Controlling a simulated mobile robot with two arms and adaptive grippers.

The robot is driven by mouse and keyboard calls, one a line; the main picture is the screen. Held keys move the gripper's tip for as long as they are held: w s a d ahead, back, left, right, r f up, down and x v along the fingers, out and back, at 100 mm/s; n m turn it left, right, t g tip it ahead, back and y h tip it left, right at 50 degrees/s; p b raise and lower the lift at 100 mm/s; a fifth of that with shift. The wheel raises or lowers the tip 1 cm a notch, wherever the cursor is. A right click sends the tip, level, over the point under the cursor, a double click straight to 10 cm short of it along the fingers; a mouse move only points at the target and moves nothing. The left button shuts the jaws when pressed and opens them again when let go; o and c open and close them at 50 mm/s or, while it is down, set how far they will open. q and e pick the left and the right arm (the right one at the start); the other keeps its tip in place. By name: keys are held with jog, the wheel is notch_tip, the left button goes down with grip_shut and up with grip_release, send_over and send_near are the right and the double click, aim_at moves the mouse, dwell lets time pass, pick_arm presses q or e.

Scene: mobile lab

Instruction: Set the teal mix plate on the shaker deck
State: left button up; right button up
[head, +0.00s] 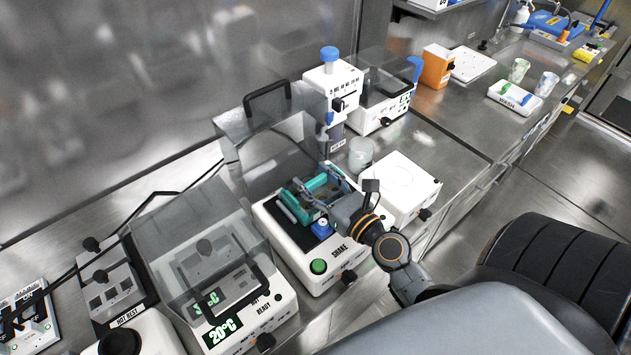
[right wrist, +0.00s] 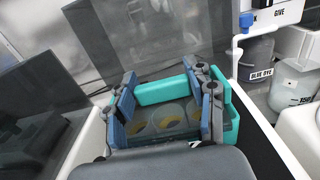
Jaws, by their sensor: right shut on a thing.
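The teal mix plate (head: 303,214) is at the deck of the white shaker labelled SHAKE (head: 300,248), whose clear lid (head: 262,150) stands raised behind. My right gripper (head: 319,195) is shut on the plate, with its blue fingers at opposite sides. In the right wrist view the plate (right wrist: 160,92) shows its teal rim and yellowish round wells between the fingers. The plate looks roughly level and in line with the deck's dark strips. I cannot tell whether its underside touches the deck. My left gripper is not in view.
A lidded 20°C unit (head: 240,308) stands left of the shaker. A white box (head: 400,186) and a clear beaker (head: 361,155) stand to its right. A dispenser with a blue cap (head: 330,82) is behind. The raised lid bounds the space behind the plate.

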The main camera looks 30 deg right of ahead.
jog(key=shift+f, duration=0.1)
jog(key=o, duration=1.2)
jog(key=shift+s, duration=0.15)
jog(key=s+b, duration=0.2)
jog(key=s, duration=0.1)
jog(key=s+b, duration=0.2)
jog(key=s, duration=0.2)
jog(key=s+b, duration=0.3)
jog(key=shift+s+d+f, duration=0.15)
jog(key=shift+d, duration=0.25)
jog(key=shift+s+r+b, duration=0.2)
jog(key=shift+s+b, duration=0.2)
jog(key=shift+s, duration=0.2)
jog(key=shift+s+r, duration=0.15)
